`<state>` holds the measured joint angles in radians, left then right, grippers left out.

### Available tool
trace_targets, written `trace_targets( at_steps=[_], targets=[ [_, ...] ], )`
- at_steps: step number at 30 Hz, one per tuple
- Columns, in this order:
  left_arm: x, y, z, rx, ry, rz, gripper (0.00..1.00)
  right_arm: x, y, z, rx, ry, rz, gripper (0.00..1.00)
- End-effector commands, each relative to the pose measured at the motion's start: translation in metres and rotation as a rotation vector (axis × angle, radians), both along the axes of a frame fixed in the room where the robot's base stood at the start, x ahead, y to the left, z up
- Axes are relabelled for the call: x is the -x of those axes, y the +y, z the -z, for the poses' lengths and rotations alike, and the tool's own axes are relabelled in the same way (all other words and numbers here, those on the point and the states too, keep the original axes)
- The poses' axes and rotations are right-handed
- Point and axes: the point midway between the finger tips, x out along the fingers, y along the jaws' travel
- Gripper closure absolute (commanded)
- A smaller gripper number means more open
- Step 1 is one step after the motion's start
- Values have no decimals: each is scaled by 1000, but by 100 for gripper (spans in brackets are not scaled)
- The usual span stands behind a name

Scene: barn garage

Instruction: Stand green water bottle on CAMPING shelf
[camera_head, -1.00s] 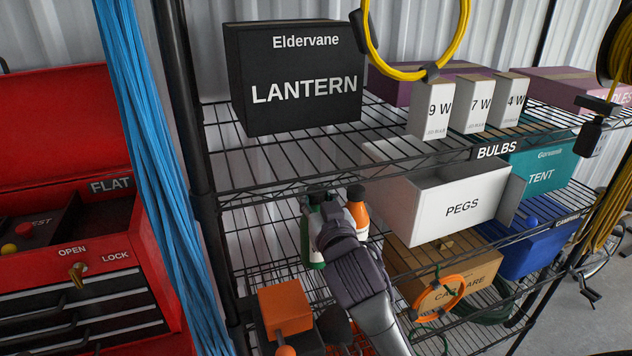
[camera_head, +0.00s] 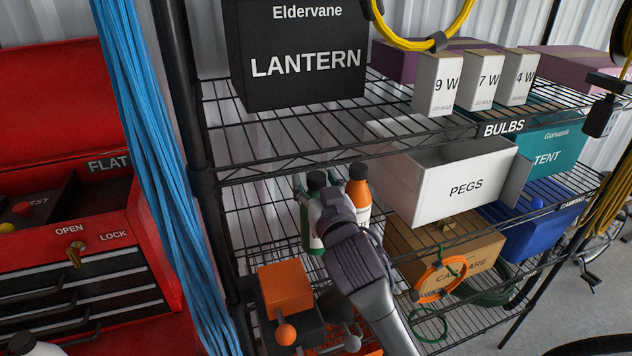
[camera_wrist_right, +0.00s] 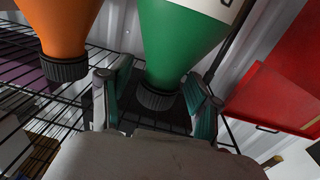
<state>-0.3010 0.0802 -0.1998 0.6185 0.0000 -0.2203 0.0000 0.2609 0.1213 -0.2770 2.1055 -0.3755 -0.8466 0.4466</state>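The green water bottle (camera_head: 313,236), with a dark cap and pale label, stands on a wire shelf in the head view. My right gripper (camera_head: 327,205) reaches to it and partly hides it. In the right wrist view the green bottle (camera_wrist_right: 180,45) tapers to its black cap between the fingers of my right gripper (camera_wrist_right: 155,95). The fingers are spread, one on each side, and I see no clear grip. The CAMPING label (camera_head: 573,203) is on a shelf edge at the right. My left gripper is not recognisable in view.
An orange bottle (camera_head: 359,196) stands close right of the green one. A white PEGS box (camera_head: 450,190), a blue bin (camera_head: 530,228) and a cardboard box (camera_head: 445,255) fill the right. The wire shelf above (camera_head: 300,145) and a post (camera_head: 195,170) border the arm.

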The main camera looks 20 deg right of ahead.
Motion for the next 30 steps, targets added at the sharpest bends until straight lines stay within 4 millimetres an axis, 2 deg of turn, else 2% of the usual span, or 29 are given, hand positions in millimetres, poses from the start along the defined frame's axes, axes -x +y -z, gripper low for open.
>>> trace_targets(
  at_steps=[8, 11, 21, 25, 30],
  targets=[
    [0, 0, 1, 0, 0, 0, 60, 4, 0, -1, 0, 0, 0, 38],
    [0, 0, 7, 0, -1, 0, 60, 19, 1, 0, -1, -1, -1, 38],
    [-1, -1, 27, 0, -2, 0, 60, 91, 4, 0, -3, -1, -2, 38],
    [-1, -1, 18, 1, -2, 0, 60, 109, 5, -3, -1, 2, -1, 38],
    [-2, -1, 17, 2, -4, 0, 60, 119, 5, -3, -1, 0, 0, 38]
  ],
)
